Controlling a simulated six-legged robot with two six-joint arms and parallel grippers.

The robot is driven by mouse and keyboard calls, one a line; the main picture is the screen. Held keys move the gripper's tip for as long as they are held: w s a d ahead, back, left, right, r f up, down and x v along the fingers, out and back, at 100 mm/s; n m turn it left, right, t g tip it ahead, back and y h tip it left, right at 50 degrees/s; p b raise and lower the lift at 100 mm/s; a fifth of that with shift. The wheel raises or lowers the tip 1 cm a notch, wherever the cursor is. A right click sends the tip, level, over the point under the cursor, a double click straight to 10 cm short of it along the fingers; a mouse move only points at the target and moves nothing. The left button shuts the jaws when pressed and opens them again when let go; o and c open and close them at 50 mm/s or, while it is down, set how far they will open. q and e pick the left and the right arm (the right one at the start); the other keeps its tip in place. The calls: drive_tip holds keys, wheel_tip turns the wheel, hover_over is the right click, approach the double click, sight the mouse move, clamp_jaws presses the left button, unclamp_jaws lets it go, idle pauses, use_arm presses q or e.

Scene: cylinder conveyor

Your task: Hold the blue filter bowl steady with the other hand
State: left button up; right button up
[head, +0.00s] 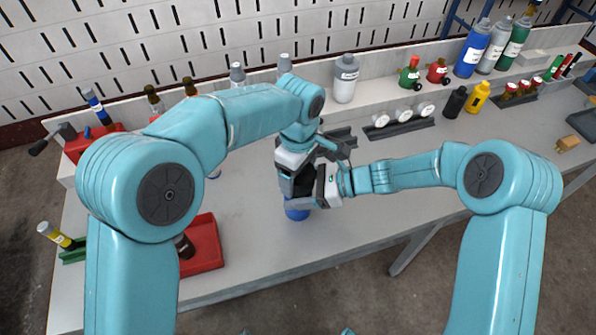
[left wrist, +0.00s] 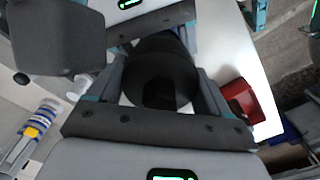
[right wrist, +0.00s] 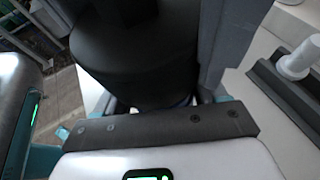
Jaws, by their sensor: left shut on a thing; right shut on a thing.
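The blue filter bowl (head: 297,213) stands on the grey bench near its front edge, its upper part hidden by my grippers. A black cylindrical part sits directly above it. It shows in the left wrist view (left wrist: 160,75) as a round body with a dark centre, and in the right wrist view (right wrist: 135,45) as a large dark cylinder. My left gripper (head: 298,176) comes from above and is shut on this black part. My right gripper (head: 305,198) comes in level from the right, low beside the bowl, and is shut on it. The exact contact is mostly hidden.
A red tray (head: 208,262) with a dark bottle lies to the left, near the front edge. White round pieces sit on a dark rack (head: 400,125) behind. Bottles, including a black one (head: 455,103) and a yellow one (head: 478,97), stand at the back right. The bench right of the bowl is clear.

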idle(0.8)
idle(0.4)
idle(2.1)
drive_tip(key=o, duration=1.2)
